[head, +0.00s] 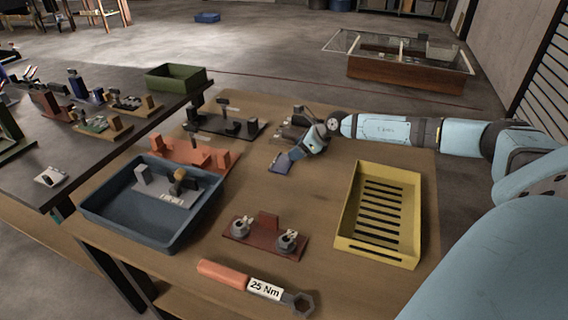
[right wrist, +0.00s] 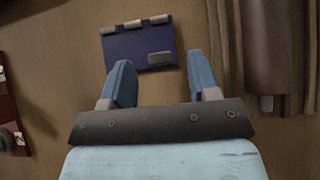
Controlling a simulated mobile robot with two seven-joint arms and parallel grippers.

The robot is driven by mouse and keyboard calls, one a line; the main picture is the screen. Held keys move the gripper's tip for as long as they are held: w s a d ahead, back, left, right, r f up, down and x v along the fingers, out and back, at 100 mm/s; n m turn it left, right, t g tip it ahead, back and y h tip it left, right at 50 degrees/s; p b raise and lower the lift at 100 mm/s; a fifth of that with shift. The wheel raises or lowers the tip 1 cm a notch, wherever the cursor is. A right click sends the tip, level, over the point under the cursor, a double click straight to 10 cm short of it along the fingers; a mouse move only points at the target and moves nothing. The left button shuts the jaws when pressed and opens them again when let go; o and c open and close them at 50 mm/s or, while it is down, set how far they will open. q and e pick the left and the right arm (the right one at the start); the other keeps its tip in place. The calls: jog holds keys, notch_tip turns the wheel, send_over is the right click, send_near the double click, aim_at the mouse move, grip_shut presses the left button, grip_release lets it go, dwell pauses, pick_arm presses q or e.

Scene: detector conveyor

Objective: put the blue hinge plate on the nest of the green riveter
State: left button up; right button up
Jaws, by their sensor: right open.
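The blue hinge plate (right wrist: 139,46) lies flat on the wooden table, with light knuckles along one edge and a small grey block on it. In the head view it shows as a small dark blue patch (head: 279,164) below the fingers. My right gripper (right wrist: 160,75) is open and empty, its two blue fingers pointing at the plate's near edge; it also shows in the head view (head: 291,154). My left gripper is not in view.
A blue bin (head: 103,207) with a grey part, a red-brown fixture (head: 265,240), a yellow slotted tray (head: 345,235) and a torque wrench (head: 255,286) occupy the wooden table. Orange (head: 190,153) and black (head: 228,124) fixtures stand behind. A green bin (head: 176,80) sits on the dark table.

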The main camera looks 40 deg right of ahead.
jog(key=shift+x, duration=1)
jog(key=shift+c, duration=0.2)
grip_shut()
jog(key=shift+r, duration=0.1)
